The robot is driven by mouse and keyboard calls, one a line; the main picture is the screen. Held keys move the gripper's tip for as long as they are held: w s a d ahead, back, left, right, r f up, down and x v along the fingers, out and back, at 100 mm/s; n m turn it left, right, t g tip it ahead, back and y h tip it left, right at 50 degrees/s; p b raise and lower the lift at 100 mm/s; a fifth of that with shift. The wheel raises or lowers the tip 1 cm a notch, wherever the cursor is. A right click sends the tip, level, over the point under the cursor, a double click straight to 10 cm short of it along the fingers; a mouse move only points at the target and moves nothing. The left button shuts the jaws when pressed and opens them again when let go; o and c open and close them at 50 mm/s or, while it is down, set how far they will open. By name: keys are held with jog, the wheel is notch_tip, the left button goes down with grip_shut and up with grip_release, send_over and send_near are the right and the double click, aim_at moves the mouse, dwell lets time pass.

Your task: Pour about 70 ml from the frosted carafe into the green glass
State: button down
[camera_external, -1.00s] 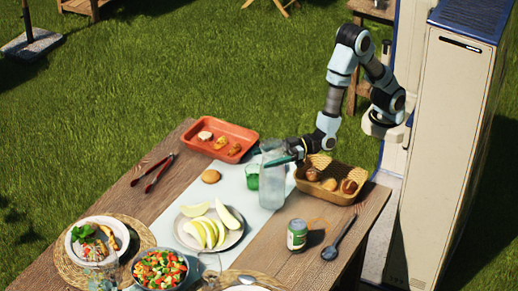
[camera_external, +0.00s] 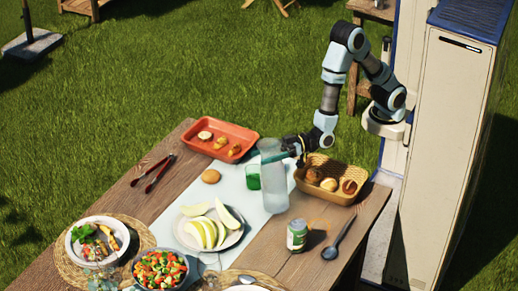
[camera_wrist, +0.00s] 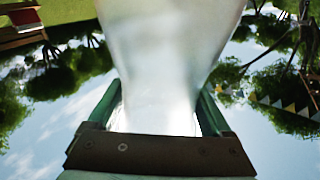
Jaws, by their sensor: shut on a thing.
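The frosted carafe (camera_external: 275,188) is tall and pale, with its top leaning slightly left toward the green glass. My gripper (camera_external: 280,156) is shut around its upper part from the back right. In the wrist view the carafe (camera_wrist: 155,70) stands between the two green fingers of my gripper (camera_wrist: 157,108) and fills the middle. The green glass (camera_external: 253,178) is short and stands upright on the pale runner, just left of the carafe and partly overlapped by it. I cannot tell the liquid level in either, and no stream shows.
A bread basket (camera_external: 338,197) stands close right of the carafe, an orange tray (camera_external: 239,133) behind left. A bread roll (camera_external: 211,176) lies left of the glass.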

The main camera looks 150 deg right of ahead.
jog(key=shift+s+d+m+p, duration=0.2)
jog(key=shift+d+m+p, duration=0.1)
jog(key=shift+d+m, duration=0.25)
notch_tip(320, 180, down, 7)
jog(key=s+d+m+y+p, duration=0.1)
jog(key=d+m, duration=0.1)
jog(key=m, duration=0.7)
jog(key=shift+s+d+f, duration=0.15)
jog(key=shift+s+d, duration=0.25)
jog(key=shift+m+p, duration=0.55)
jog(key=shift+s+d+r+m, duration=0.35)
jog(key=shift+d+r+m, duration=0.25)
jog(key=shift+m, duration=0.5)
dwell(0.8)
